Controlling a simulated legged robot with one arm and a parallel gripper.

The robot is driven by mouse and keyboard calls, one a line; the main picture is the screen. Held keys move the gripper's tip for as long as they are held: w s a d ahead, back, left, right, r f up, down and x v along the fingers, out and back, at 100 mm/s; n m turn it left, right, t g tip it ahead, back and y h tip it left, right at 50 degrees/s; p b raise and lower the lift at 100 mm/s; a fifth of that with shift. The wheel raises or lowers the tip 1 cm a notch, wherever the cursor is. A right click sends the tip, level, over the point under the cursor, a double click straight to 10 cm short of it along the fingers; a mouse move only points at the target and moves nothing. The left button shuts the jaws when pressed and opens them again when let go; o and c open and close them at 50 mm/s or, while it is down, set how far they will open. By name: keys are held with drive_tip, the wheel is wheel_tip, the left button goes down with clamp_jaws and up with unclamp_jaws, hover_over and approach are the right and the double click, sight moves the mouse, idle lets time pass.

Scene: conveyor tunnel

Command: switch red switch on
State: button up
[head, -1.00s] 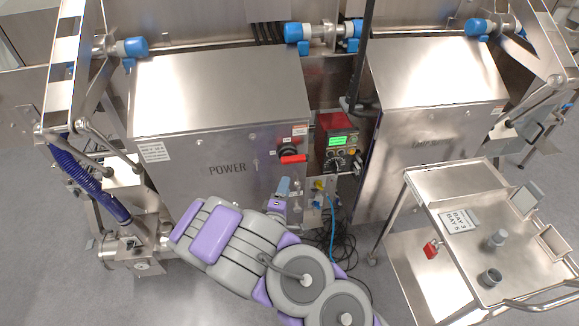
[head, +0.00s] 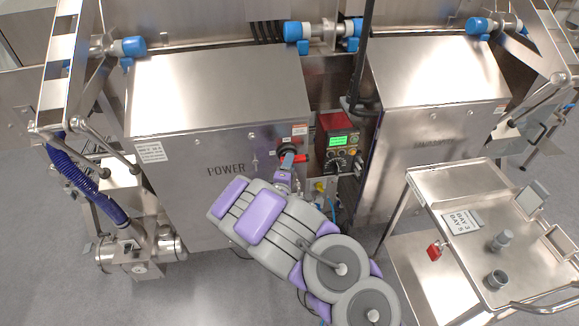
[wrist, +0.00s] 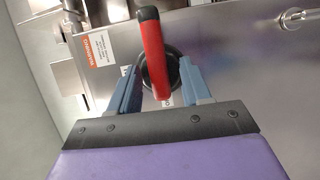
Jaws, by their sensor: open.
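The red switch is a red handle on a dark round base on the front of the steel POWER cabinet. In the wrist view its red handle (wrist: 153,55) stands between the two blue fingers of my gripper (wrist: 160,85), which are apart on either side of it. I cannot tell if either finger touches it. In the head view the red handle (head: 304,153) shows only in part, with my gripper (head: 287,163) in front of it. The dark base (head: 289,147) is partly covered too.
The POWER cabinet (head: 215,85) fills the left. A red box with a green display (head: 337,142) stands to the right of the switch. A steel cart (head: 465,250) with a red padlock (head: 434,249) is at the right. A blue hose (head: 85,182) hangs at the left.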

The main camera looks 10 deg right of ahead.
drive_tip(key=shift+a, duration=0.9)
drive_tip(key=shift+d, duration=1.05)
drive_tip(key=c, duration=0.5)
drive_tip(key=shift+a, duration=0.15)
drive_tip(key=c, duration=0.3)
drive_tip(key=shift+a, duration=0.35)
clamp_jaws()
